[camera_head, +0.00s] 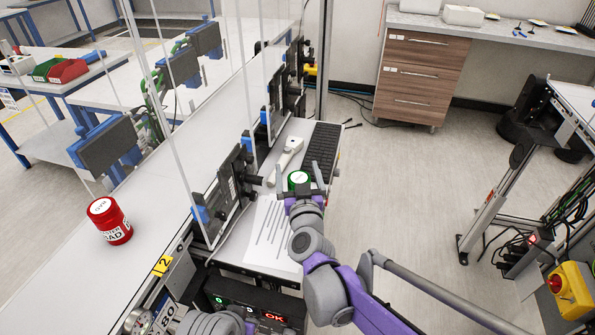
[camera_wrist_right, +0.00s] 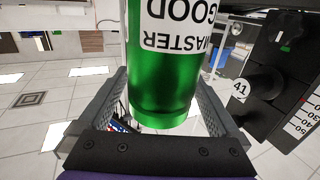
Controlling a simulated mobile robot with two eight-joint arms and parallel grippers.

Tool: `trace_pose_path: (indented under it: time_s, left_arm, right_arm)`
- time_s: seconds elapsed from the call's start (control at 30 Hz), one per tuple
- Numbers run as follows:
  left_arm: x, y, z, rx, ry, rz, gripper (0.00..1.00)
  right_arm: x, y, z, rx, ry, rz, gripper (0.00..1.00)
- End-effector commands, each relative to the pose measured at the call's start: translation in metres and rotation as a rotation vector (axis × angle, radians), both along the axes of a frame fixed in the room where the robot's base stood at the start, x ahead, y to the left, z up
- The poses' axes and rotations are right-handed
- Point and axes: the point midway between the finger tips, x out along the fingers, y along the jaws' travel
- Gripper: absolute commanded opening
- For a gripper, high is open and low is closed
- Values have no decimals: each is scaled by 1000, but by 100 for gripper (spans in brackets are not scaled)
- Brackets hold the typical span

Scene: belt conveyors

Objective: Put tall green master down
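The tall green master can (camera_head: 298,181), with a white top, stands upright by the small side table in the head view. In the right wrist view the green can (camera_wrist_right: 162,80) is large, with its "MASTER GOOD" label upside down. My right gripper (camera_head: 300,184) has one finger on each side of the can. In the wrist view the fingertips (camera_wrist_right: 161,74) meet the can's sides, so the gripper looks shut on it. I cannot tell whether the can's base touches the table; it is hidden. My left gripper is not in view.
A red can (camera_head: 110,221) stands on the long white conveyor (camera_head: 165,180).

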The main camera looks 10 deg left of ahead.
Motion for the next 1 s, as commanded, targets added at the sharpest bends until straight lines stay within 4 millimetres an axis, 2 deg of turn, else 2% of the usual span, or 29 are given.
trace_pose_path:
  time_s: [0.27,0.37,0.7,0.83,1.0]
  left_arm:
    - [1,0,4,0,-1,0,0]
    - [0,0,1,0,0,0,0]
    - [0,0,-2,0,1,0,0]
    - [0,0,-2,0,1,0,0]
    - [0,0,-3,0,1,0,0]
  right_arm:
    - [-1,0,5,0,0,0,99]
    - [-14,-5,3,0,0,1,99]
    - [-82,-30,3,1,0,2,99]
    - [-100,-37,3,0,0,1,99]
    - [-112,-42,3,0,0,0,99]
